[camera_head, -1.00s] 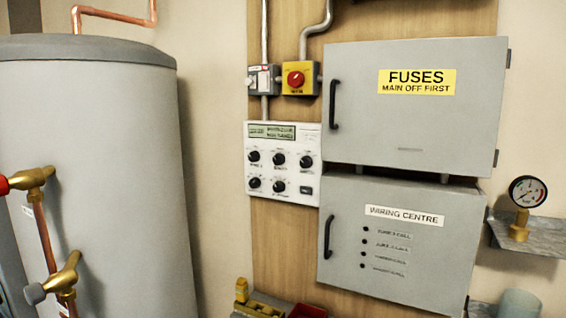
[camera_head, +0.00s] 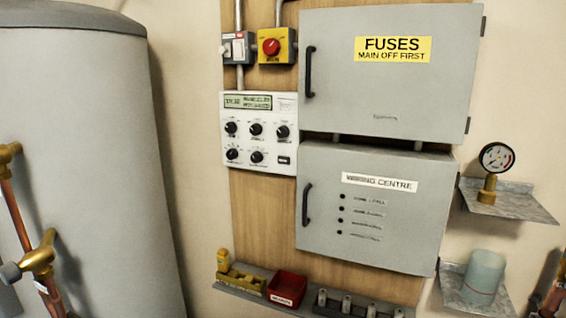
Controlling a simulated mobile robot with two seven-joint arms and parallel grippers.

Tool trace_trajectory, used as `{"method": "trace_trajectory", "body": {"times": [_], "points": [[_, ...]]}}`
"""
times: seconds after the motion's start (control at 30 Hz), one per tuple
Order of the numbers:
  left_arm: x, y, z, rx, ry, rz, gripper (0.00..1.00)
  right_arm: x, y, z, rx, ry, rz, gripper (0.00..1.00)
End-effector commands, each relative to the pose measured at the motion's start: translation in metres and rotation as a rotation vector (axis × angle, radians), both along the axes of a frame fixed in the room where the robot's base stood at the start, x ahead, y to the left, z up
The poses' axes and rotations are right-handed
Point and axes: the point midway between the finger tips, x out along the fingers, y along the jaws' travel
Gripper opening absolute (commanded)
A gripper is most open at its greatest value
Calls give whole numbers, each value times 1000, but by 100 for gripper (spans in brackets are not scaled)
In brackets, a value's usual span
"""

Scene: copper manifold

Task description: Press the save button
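A white control panel (camera_head: 258,134) is fixed to the wooden board, left of the grey boxes. It has a small display (camera_head: 248,101) at the top, whose text is too blurred to read surely, and several black knobs. A small dark rectangular button (camera_head: 284,160) sits at its lower right; its label is too small to read, so I cannot tell whether it is the save button. Neither of my grippers shows in the head view.
A grey fuses box (camera_head: 390,95) and a wiring centre box (camera_head: 370,240) stand right of the panel. Above it are a yellow box with a red rotary knob (camera_head: 271,46) and a grey switch (camera_head: 236,48). Below, a shelf holds a red bin (camera_head: 287,289). A grey tank (camera_head: 80,150) fills the left.

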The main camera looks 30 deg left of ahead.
Motion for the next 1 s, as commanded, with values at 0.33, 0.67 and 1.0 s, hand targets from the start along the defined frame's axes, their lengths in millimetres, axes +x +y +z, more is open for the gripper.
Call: {"method": "trace_trajectory", "body": {"times": [0.33,0.67,1.0], "points": [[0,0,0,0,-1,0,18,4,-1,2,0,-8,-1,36],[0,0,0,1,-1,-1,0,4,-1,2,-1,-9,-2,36],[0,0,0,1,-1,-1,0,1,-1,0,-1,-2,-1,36]]}}
